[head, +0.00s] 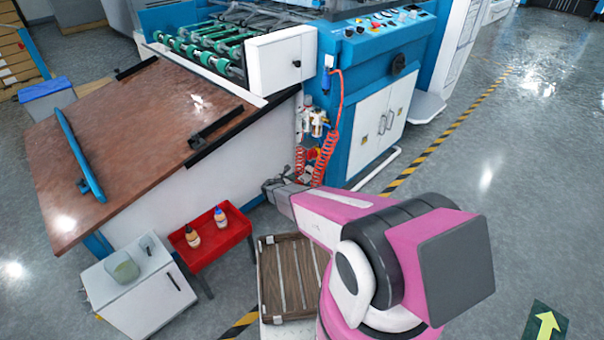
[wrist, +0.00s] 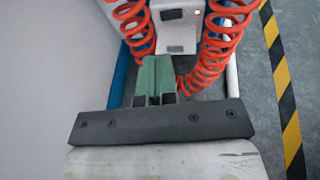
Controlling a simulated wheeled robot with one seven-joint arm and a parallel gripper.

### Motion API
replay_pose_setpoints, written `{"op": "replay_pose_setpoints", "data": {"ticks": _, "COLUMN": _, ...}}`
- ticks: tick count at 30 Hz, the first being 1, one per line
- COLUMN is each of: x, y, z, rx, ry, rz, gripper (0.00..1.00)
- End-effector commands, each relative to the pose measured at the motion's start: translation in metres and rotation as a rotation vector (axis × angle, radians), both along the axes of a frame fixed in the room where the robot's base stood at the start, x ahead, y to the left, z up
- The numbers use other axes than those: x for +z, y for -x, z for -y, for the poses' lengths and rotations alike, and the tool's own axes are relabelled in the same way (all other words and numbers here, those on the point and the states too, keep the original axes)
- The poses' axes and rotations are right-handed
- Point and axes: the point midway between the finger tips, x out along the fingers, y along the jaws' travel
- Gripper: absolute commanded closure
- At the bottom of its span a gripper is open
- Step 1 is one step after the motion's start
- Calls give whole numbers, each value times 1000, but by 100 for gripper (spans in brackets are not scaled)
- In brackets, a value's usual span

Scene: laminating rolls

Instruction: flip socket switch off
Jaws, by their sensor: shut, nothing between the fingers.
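A pale box (wrist: 178,28), which looks like the socket, shows at the top of the wrist view. The top of the box is cut off, and I cannot tell the switch's position. My gripper (wrist: 155,72) is shut and empty, pointing at the box from below, apart from it as far as I can tell. In the head view, my gripper (head: 275,187) is low beside the blue machine, left of the red coiled hoses. I cannot make out the socket there.
Red coiled hoses (wrist: 218,50) hang on both sides of the box. The blue machine (head: 345,110) stands behind. A red tray table (head: 225,238) with two bottles and a wooden pallet (head: 275,285) are near my arm. Open floor lies right of the striped tape (head: 432,148).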

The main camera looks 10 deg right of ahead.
Motion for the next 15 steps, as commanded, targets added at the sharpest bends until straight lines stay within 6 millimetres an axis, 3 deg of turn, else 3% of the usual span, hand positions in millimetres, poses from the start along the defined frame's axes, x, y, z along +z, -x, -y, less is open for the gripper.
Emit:
{"op": "replay_pose_setpoints", "data": {"ticks": 7, "x": -5, "y": -11, "z": 10, "rx": -3, "ry": -1, "rz": 1, "gripper": 100}}
{"op": "replay_pose_setpoints", "data": {"ticks": 15, "x": -19, "y": -42, "z": 41, "rx": -4, "ry": -1, "rz": 1, "gripper": 100}}
